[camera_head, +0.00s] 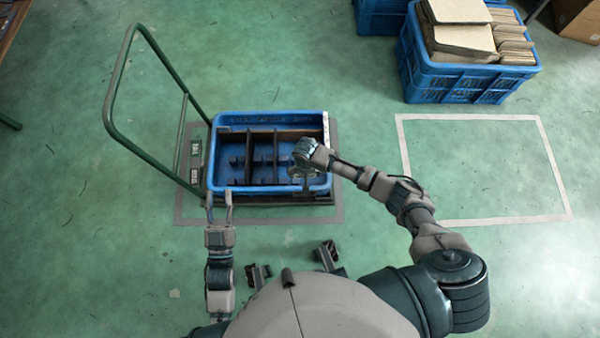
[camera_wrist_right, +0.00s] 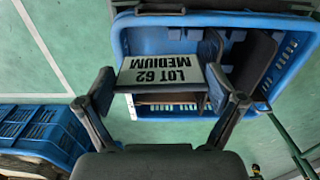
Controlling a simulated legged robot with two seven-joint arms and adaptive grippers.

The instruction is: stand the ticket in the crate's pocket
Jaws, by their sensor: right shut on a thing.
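The ticket (camera_wrist_right: 160,73) is a white card with dark print, "LOT 62 MEDIUM", upside down in the right wrist view. It sits between the fingertips of my right gripper (camera_wrist_right: 162,88), which is shut on it. The blue crate (camera_head: 215,163) has dark dividers inside; its blue wall also shows behind the ticket in the right wrist view (camera_wrist_right: 139,40). In the head view my right gripper (camera_head: 303,172) is over the crate's right front part and hides the ticket. I cannot clearly make out the pocket. My left gripper (camera_head: 218,198) is open and empty at the crate's front left corner.
The crate rests on a trolley with a tall green handle (camera_head: 122,80) at its left. Another blue crate (camera_head: 470,85) with cardboard stands at the back right. A white floor outline (camera_head: 403,160) encloses clear floor at the right.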

